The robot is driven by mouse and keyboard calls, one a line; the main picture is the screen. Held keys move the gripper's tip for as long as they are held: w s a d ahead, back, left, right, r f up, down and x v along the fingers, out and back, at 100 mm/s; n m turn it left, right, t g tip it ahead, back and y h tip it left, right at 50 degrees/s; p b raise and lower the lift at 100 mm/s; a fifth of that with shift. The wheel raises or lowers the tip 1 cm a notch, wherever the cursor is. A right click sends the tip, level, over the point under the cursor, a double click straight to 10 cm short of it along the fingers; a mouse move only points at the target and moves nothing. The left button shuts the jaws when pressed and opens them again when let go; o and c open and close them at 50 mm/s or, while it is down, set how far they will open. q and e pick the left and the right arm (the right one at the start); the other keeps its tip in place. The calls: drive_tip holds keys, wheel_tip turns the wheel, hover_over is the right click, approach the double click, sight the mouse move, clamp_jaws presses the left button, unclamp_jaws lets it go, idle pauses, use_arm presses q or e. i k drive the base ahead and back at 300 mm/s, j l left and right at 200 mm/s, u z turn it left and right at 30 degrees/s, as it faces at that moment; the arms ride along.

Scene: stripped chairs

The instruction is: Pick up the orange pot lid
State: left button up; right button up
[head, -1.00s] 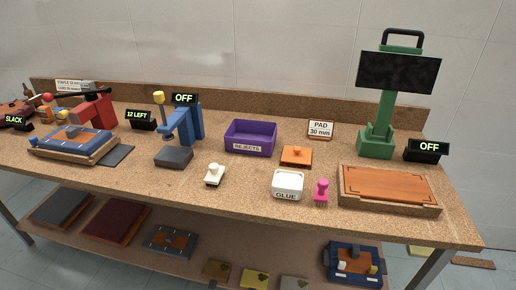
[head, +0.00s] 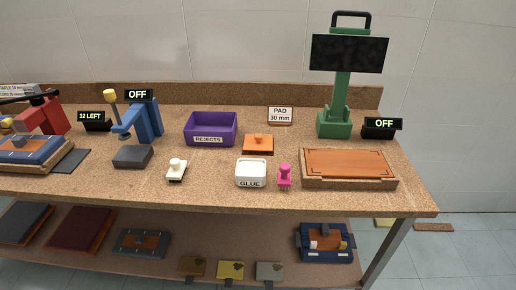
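The orange pot lid (head: 258,145) is a flat square lid with a small knob on top. It sits on the cork-coloured workbench (head: 215,178) in the head view, just behind the white glue pot (head: 251,173) and right of the purple rejects bin (head: 211,130). I cannot tell what, if anything, is under the lid. Neither of my grippers shows in the head view.
A pink stamp (head: 285,176) stands right of the glue pot, and a white-handled tool (head: 177,170) lies left. A wooden tray (head: 349,168) is at the right, before a green stand (head: 336,115). A "PAD 30 mm" sign (head: 280,115) stands behind the lid.

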sight(256, 143)
drive_tip(key=l+z, duration=0.45)
drive_tip(key=z, duration=0.25)
drive_tip(key=i+l+z, duration=0.1)
drive_tip(key=z, duration=0.25)
drive_tip(key=l, duration=0.1)
